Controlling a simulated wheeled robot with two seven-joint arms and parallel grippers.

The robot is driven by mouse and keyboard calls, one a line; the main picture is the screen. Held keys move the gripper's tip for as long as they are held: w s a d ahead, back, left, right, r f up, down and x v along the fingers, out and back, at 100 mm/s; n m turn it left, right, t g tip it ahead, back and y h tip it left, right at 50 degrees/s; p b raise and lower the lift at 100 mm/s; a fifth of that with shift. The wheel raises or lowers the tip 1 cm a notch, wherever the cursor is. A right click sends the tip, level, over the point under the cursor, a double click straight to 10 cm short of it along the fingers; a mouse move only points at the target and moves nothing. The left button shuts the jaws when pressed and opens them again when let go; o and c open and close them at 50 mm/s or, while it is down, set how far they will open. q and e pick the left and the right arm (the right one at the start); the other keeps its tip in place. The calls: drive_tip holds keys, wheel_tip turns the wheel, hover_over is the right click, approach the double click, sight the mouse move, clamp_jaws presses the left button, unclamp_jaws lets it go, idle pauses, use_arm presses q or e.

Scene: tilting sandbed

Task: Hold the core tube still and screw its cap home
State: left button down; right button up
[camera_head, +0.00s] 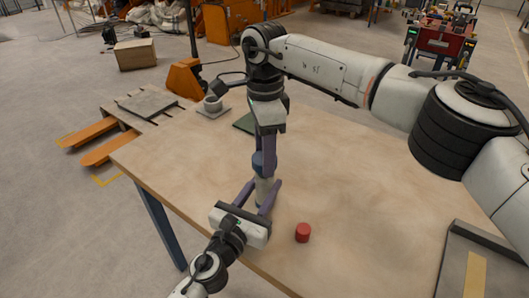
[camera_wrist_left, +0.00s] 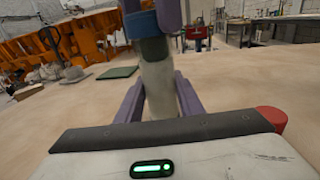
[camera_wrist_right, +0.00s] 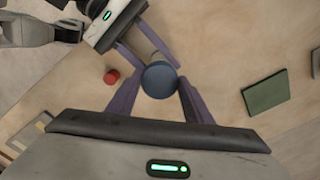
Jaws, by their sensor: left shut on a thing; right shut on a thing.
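The core tube (camera_head: 262,190) is pale and stands upright near the table's front edge; it also shows in the left wrist view (camera_wrist_left: 157,88). Its blue cap (camera_head: 258,161) is at the tube's top and shows from above in the right wrist view (camera_wrist_right: 160,80). My left gripper (camera_head: 263,199) is shut on the tube's lower part, coming from the front. My right gripper (camera_head: 264,165) reaches down from above and is shut on the cap. A dark band shows just under the cap in the left wrist view. The thread between cap and tube is hidden.
A red cylinder (camera_head: 303,232) stands right of the tube on the wooden table (camera_head: 360,190). A green pad (camera_head: 244,123) lies behind my right gripper. A grey cup-like fixture (camera_head: 212,104) is at the far left edge. A grey tray (camera_head: 470,265) is at right. Mid-right table is clear.

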drive_tip(key=m, duration=0.4)
drive_tip(key=shift+m, duration=0.3)
drive_tip(key=m, duration=0.4)
drive_tip(key=shift+m, duration=0.3)
drive_tip(key=m, duration=0.9)
drive_tip(key=shift+m, duration=0.3)
drive_tip(key=o, duration=1.3)
drive_tip(key=shift+c, duration=0.2)
wheel_tip(320, 180, up, 12)
